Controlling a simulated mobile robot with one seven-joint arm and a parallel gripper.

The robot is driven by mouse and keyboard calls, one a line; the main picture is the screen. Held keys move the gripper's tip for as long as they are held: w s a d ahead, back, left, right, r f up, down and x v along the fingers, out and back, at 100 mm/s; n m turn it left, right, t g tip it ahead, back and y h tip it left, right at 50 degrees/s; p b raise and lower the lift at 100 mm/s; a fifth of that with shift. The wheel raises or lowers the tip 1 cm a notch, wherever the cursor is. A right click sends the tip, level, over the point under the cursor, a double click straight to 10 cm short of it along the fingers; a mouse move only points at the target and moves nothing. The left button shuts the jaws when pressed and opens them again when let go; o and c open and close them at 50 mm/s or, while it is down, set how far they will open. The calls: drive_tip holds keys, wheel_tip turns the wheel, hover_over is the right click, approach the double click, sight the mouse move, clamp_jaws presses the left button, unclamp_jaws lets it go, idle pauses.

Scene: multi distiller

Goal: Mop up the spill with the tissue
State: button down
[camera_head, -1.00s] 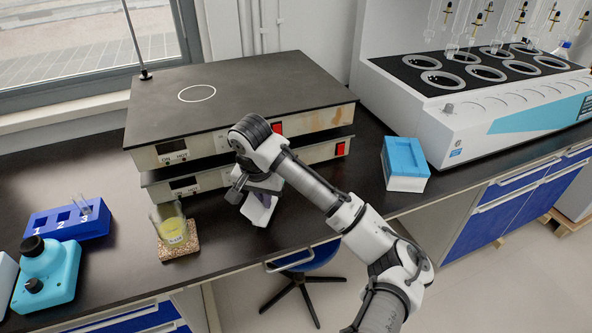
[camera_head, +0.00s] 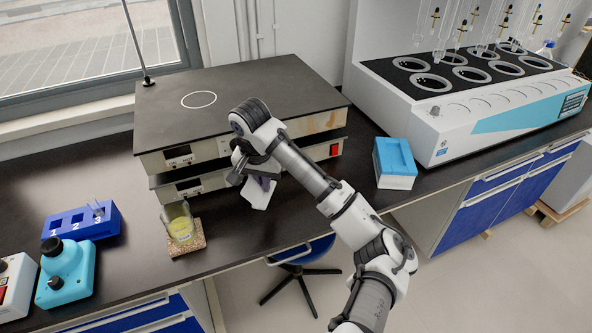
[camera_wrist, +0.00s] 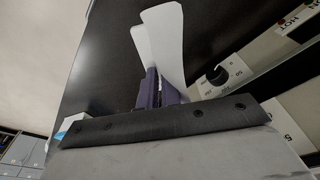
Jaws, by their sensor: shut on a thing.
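My gripper (camera_head: 250,178) is shut on a white tissue (camera_head: 258,194), which hangs from the fingertips in front of the stacked hotplates, right of the beaker. In the wrist view the tissue (camera_wrist: 165,42) sticks out in two folds from between the dark fingers (camera_wrist: 158,88). A glass beaker (camera_head: 180,226) with yellow liquid stands upright on a cork-coloured pad (camera_head: 188,246), left of my gripper and apart from it. I cannot make out a spill on the dark bench in either view; my arm and the tissue hide part of the bench.
Stacked hotplates (camera_head: 240,98) stand behind my gripper. A blue tissue box (camera_head: 395,162) is to the right, before the large distiller (camera_head: 480,110). A blue rack (camera_head: 82,222) and a turquoise device (camera_head: 66,274) stand at the left. A stool (camera_head: 303,251) is below the bench edge.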

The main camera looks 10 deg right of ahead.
idle(0.4)
wheel_tip(320, 180, up, 5)
drive_tip(key=p, duration=0.5)
drive_tip(key=shift+r+p, duration=0.2)
drive_tip(key=shift+p, duration=0.1)
drive_tip(key=shift+r, duration=1.3)
